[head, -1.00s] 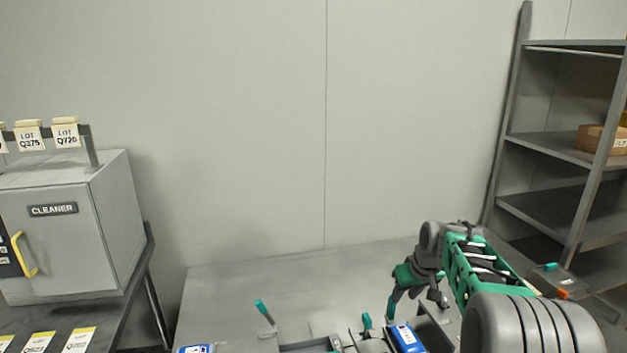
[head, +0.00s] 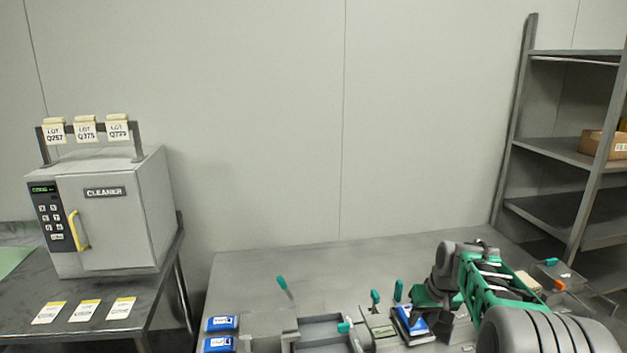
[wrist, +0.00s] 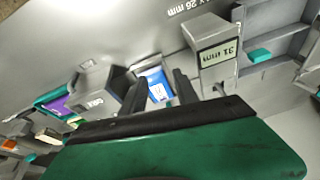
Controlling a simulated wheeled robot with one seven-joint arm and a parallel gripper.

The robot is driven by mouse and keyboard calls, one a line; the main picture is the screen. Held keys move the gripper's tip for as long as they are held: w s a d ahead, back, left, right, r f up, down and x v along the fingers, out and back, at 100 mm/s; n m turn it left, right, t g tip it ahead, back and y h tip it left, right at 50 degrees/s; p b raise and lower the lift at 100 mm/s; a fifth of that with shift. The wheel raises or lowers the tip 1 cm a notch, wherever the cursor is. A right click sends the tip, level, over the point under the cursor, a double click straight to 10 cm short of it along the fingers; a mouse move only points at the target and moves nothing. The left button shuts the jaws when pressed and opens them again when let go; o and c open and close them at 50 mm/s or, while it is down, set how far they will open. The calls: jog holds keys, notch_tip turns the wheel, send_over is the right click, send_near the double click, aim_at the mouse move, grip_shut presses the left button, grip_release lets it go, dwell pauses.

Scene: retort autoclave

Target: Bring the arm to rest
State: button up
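My gripper (head: 418,308) is over the bench (head: 250,280) at the lower right of the head view, with my arm reaching in from the right. In the wrist view its two dark fingers (wrist: 158,88) stand apart. A blue-and-white packet (wrist: 156,84) shows between and beyond the fingertips. The gap between the fingers looks wider than the packet, and I see no finger closed on it. In the head view a blue packet (head: 408,324) lies just below my gripper, partly hidden by it.
Bench fixtures with teal levers (head: 376,298) and a block labelled 31 mm (wrist: 217,53) stand close to my gripper. Two blue packets (head: 220,323) lie at the bench's left. The cleaner (head: 115,220) stands on the left table, shelving (head: 560,150) at right. The bench's back strip is clear.

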jog(key=s+f, duration=0.2)
jog(key=s+f+m+g, duration=0.1)
jog(key=s+f, duration=0.1)
jog(key=s, duration=0.1)
jog(key=s+f+g, duration=0.1)
jog(key=s+f, duration=0.1)
jog(key=s, duration=0.1)
jog(key=shift+s+a+f+m, duration=0.1)
jog(key=shift+s+a+m, duration=0.15)
jog(key=shift+a+m, duration=0.05)
jog(key=s+a+r+g, duration=0.1)
jog(key=s+a, duration=0.3)
jog(key=s, duration=0.6)
jog(key=s+a+r, duration=0.2)
jog(key=s+a, duration=0.1)
jog(key=s, duration=0.7)
jog(key=w+a+r+n+t, duration=0.1)
jog(key=a+r+t, duration=0.1)
jog(key=a+r, duration=0.2)
notch_tip(320, 180, up, 3)
jog(key=shift+w+a+f+t+h, duration=0.15)
jog(key=shift+w+a+t+h, duration=0.05)
jog(key=shift+a+t+h, duration=0.15)
